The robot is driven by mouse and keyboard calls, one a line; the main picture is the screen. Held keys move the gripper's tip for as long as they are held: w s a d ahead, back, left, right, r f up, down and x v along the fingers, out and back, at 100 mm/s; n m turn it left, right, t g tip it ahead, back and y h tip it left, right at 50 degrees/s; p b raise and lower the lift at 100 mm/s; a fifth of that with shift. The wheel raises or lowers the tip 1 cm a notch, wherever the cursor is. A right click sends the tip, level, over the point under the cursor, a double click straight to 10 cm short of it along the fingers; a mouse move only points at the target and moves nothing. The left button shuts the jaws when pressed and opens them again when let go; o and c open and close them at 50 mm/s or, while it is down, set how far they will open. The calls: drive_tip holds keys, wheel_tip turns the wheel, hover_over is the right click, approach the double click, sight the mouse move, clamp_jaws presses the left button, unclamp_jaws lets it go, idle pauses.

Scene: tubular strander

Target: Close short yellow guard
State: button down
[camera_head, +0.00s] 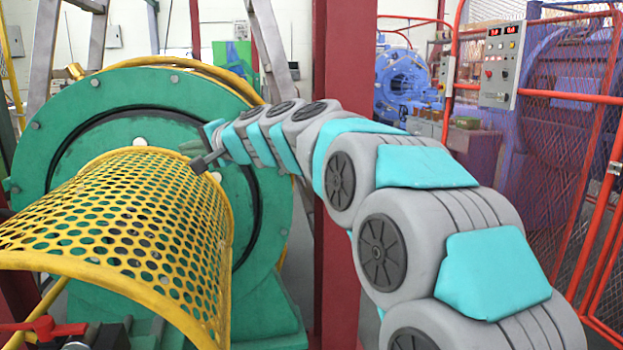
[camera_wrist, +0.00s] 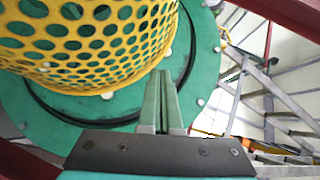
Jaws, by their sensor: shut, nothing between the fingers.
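The short yellow guard (camera_head: 130,215) is a curved, perforated cover in front of the large green round housing (camera_head: 265,190). It arches with its rounded side up and its right side hanging down. Dark green parts show through its holes. In the wrist view the guard (camera_wrist: 100,45) fills the upper left, with its curved rim in front of the green disc. My gripper (camera_wrist: 163,75) shows there with its two green fingers together and empty, close to the guard's rim. In the head view my arm reaches to the guard's upper right; whether the fingers touch it I cannot tell.
A dark red column (camera_head: 345,230) stands behind my arm. A red-framed mesh fence (camera_head: 560,150) with a grey control box (camera_head: 502,65) is at the right. A red-handled part (camera_head: 45,328) sits at the lower left. A metal ladder-like frame (camera_wrist: 265,85) is right in the wrist view.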

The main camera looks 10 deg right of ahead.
drive_tip(key=a+f+b, duration=0.1)
drive_tip(key=a+f, duration=0.2)
drive_tip(key=a, duration=0.5)
drive_tip(key=a+f+b, duration=0.1)
drive_tip(key=a+f, duration=0.3)
drive_tip(key=a, duration=0.4)
drive_tip(key=shift+a+b, duration=0.15)
drive_tip(key=shift+b, duration=0.15)
